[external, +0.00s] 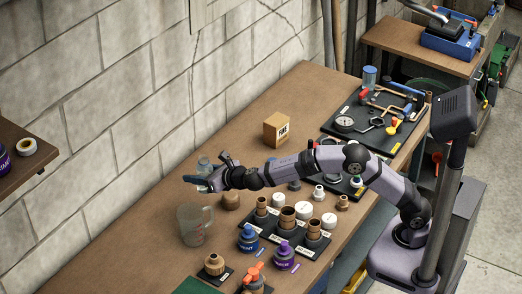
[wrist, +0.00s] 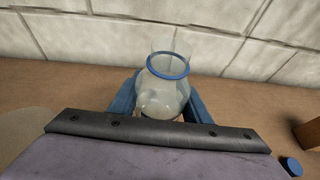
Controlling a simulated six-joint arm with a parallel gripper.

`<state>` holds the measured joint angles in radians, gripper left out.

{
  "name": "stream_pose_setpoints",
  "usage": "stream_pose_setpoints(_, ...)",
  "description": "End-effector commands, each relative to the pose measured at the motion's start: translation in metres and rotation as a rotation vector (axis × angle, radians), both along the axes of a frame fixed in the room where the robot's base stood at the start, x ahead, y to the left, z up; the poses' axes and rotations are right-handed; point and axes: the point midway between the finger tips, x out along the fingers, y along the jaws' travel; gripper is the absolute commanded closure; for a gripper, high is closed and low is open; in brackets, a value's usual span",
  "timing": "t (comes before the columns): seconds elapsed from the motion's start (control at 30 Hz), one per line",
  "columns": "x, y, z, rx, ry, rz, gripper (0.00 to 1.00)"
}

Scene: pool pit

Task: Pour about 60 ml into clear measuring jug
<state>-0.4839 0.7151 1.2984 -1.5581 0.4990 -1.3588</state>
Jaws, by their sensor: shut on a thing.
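My gripper (external: 197,182) is shut on a clear glass vessel with a blue ring near its neck. The vessel shows above the fingers in the external view (external: 204,164) and between the blue fingers in the wrist view (wrist: 163,96). It looks roughly upright. I cannot make out its liquid level. The clear measuring jug (external: 193,228) stands on the bench in front of my gripper, with red marks on its side and a handle at right. My gripper and the vessel are behind and above it, apart from it. The jug looks empty, though its bottom is hard to read.
Black trays with brown fittings and white caps (external: 303,210) lie right of the jug. Blue (external: 248,238) and purple (external: 285,256) containers stand nearer the front. The block wall runs close behind. Bench left of the jug is clear.

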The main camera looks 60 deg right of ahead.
Motion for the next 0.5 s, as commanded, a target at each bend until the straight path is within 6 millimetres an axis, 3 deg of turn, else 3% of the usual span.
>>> stream_pose_setpoints(0.1, 0.0, 0.026, -0.001, -0.001, 0.0, 0.113, 0.82)
stream_pose_setpoints(0.2, -0.003, 0.041, -0.004, -0.002, 0.0, 0.176, 0.82)
stream_pose_setpoints(0.5, -0.006, 0.054, -0.008, 0.0, 0.0, 0.23, 0.82)
